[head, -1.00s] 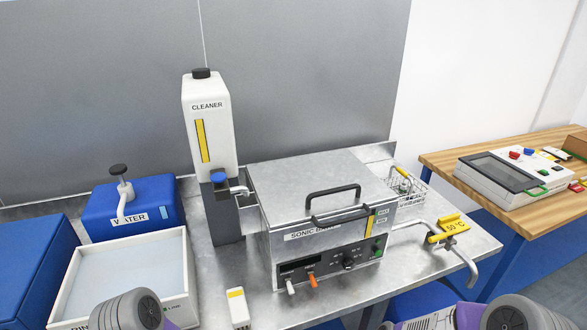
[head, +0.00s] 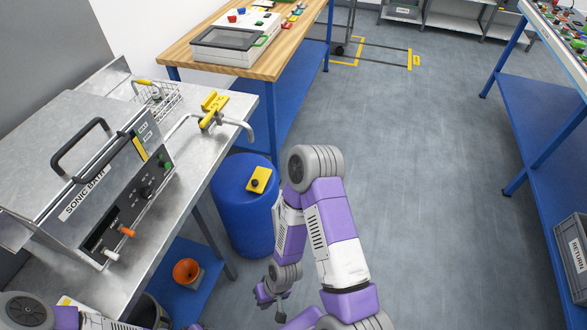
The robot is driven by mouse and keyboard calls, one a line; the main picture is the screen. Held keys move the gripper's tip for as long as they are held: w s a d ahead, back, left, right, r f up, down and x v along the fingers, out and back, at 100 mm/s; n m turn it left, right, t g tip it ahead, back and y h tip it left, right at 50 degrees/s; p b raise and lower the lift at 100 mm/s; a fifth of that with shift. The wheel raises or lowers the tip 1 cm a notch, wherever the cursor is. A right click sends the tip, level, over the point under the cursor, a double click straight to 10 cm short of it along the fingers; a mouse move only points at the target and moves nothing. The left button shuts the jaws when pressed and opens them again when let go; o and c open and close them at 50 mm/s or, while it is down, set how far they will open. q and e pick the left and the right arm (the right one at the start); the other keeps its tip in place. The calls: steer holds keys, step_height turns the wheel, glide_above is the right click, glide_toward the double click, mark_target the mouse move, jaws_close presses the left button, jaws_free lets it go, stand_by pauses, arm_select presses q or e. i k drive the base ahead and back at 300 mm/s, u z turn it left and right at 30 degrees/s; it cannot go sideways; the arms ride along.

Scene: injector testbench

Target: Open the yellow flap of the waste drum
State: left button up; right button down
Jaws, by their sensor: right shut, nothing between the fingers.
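The waste drum (head: 240,215) is a blue barrel on the floor, beside the steel bench. Its yellow flap (head: 262,174) has a small dark knob and appears to lie closed on the drum's top. My right arm stands just right of the drum and hides part of its right side. My right gripper (head: 280,312) shows small at the bottom, low in front of the drum. It is shut, empty and apart from the flap. Part of my left arm shows at the lower left, but its gripper does not show.
The steel bench with the sonic bath (head: 100,190) lies left of the drum. A yellow-handled tap (head: 213,104) and bent pipe overhang near the drum. An orange funnel (head: 187,271) sits on the low blue shelf. Open grey floor (head: 430,200) lies to the right.

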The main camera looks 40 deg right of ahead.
mark_target(259, 177)
steer(key=z, duration=0.75)
steer(key=k, duration=0.45)
steer(key=z, duration=1.15)
steer(key=i, duration=0.6)
steer(key=u, duration=1.35)
steer(key=i, duration=0.5)
